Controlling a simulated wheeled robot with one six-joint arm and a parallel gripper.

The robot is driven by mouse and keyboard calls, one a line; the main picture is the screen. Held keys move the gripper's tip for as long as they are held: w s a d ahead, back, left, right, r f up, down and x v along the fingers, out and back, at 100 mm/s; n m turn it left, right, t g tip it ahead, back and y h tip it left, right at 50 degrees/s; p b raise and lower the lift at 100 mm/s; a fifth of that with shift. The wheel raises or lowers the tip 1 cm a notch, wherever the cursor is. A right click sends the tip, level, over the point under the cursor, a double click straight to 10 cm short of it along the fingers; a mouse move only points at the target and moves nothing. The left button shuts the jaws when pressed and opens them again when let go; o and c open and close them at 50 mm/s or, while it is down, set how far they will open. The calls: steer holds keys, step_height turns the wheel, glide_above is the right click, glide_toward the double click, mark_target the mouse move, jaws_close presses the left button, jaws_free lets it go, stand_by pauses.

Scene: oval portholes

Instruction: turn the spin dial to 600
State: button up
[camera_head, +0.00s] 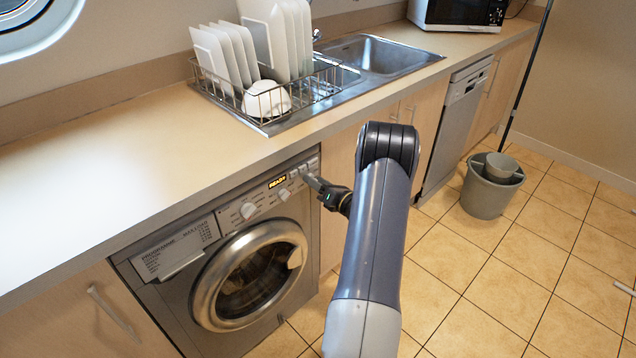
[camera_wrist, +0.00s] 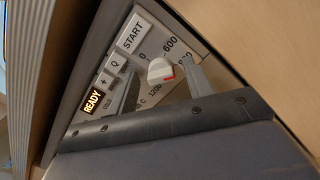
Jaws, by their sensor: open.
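The spin dial (camera_wrist: 159,71) is a pale round knob with a red mark on its lower right side. The 600 label (camera_wrist: 170,45) is above it, with 0 to its upper left and 1200 below. The red mark points away from 600, to the right; the label there is partly hidden by a finger. My gripper (camera_wrist: 160,84) is open, with one finger on each side of the dial in the wrist view. Contact cannot be told. In the head view my gripper (camera_head: 312,183) is at the panel's right end and seems to hide the spin dial.
The washing machine (camera_head: 208,318) has a READY display (camera_head: 277,183), buttons and two other dials (camera_head: 248,210) further left on its panel. The counter (camera_head: 120,160) overhangs above. A dish rack (camera_head: 265,110) and sink stand on it. A bucket (camera_head: 487,190) is on the floor at right.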

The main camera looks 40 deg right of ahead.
steer(key=c, duration=1)
steer(key=shift+f+b, duration=0.15)
steer(key=shift+b, duration=0.25)
steer(key=shift+a+n+b, duration=0.15)
steer(key=shift+n+b, duration=5.65)
steer(key=shift+b, duration=2.05)
